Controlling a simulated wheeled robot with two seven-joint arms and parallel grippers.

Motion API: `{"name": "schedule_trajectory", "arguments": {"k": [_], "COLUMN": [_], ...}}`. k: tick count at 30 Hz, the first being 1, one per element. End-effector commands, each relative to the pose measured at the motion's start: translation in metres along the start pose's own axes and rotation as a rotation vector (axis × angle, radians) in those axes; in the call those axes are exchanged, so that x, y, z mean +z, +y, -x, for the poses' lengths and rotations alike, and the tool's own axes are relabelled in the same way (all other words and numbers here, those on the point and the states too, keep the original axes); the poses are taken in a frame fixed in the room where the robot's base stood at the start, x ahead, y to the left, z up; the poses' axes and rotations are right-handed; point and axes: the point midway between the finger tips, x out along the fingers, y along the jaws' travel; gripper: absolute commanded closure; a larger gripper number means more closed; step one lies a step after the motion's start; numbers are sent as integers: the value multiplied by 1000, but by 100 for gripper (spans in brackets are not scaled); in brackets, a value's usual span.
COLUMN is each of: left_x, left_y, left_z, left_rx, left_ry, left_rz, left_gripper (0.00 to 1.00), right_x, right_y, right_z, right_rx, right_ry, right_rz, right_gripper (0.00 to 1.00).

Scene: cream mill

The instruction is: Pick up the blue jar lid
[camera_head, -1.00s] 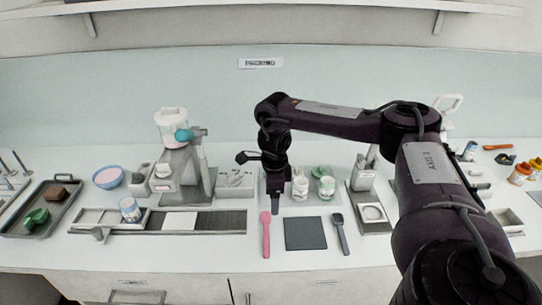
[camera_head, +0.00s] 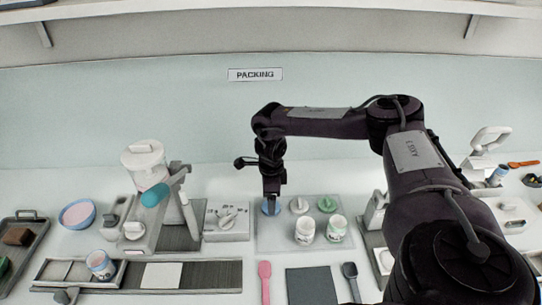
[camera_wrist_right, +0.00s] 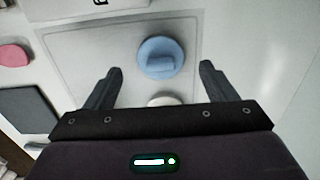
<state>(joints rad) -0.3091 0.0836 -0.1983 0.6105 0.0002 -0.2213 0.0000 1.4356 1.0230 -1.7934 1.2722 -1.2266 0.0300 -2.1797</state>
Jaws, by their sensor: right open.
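The blue jar lid (camera_head: 264,208) lies on a pale grey mat (camera_head: 272,240), partly hidden behind my right gripper (camera_head: 271,196) in the head view. In the right wrist view the blue lid (camera_wrist_right: 160,55) is a round disc with a raised grip bar on top. My right gripper (camera_wrist_right: 160,70) is open, with one finger to each side of the lid in that view and nothing held. The height of the fingertips over the lid is hard to tell. My left gripper is not in view.
A white lid (camera_head: 299,205) and a green lid (camera_head: 327,204) lie to the right of the blue one. Two jars (camera_head: 305,231) stand in front of them. A grey device (camera_head: 227,222) stands close on the left. A pink spatula (camera_head: 265,280) lies in front.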

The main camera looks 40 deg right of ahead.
Motion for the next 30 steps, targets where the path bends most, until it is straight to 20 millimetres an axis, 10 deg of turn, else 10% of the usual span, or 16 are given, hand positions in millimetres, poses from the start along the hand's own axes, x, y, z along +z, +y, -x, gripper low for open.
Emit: {"name": "schedule_trajectory", "arguments": {"k": [15,24,30], "left_x": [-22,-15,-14], "left_y": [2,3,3], "left_z": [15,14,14], "left_rx": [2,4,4], "left_ry": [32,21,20], "left_rz": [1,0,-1], "left_gripper": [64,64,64], "right_x": [-1,-1,-1], "right_y": [1,1,1], "right_z": [-33,-33,-33], "right_rx": [1,1,1], "right_ry": [0,0,0], "right_rz": [-1,-1,-1], "right_gripper": [23,62,65]}}
